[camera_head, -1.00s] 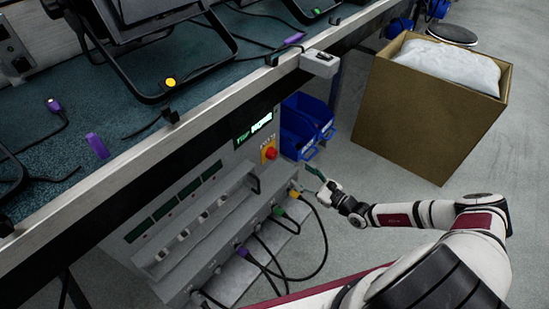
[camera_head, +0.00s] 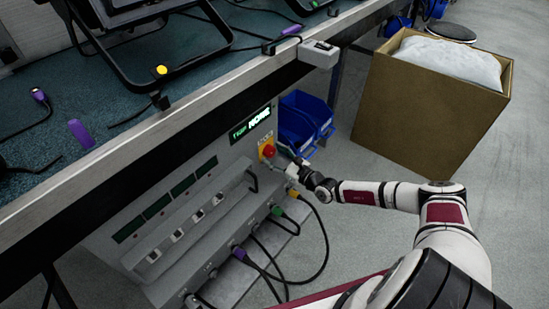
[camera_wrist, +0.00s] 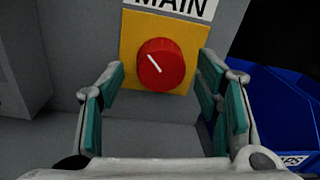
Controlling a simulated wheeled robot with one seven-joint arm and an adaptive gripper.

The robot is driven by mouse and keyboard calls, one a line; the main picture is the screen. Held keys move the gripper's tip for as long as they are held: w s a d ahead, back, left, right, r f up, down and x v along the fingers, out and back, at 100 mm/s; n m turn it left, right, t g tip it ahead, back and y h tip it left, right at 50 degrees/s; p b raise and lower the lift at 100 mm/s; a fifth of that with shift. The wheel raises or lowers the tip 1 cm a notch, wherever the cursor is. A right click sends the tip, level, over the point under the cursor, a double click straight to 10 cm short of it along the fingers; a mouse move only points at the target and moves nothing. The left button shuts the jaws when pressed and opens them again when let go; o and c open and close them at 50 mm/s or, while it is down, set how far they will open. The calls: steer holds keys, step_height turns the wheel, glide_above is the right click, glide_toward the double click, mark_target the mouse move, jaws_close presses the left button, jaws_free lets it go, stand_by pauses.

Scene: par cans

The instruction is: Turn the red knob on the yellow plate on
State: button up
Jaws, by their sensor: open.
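The red knob (camera_wrist: 161,64) sits on the yellow plate (camera_wrist: 133,37), under a label reading "MAIN", in the wrist view. Its white pointer line slants from upper left to lower right. In the head view the red knob (camera_head: 268,151) and yellow plate (camera_head: 263,144) are on the front of the grey panel, below a lit green display. My gripper (camera_wrist: 160,90) is open, with teal finger pads to the left and right of the knob. Whether the pads reach alongside the knob is hard to tell; no contact shows. In the head view my gripper (camera_head: 291,170) is close to the plate.
Blue bins (camera_head: 305,125) stand right of the panel, close to my gripper. A cardboard box (camera_head: 420,115) with a white bag is farther right. Cables (camera_head: 322,240) hang from sockets below. The workbench edge (camera_head: 180,110) runs above the panel.

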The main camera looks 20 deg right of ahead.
steer(key=shift+w, duration=0.1)
steer(key=shift+c, duration=0.5)
steer(key=c, duration=1.1)
steer(key=shift+o, duration=0.2)
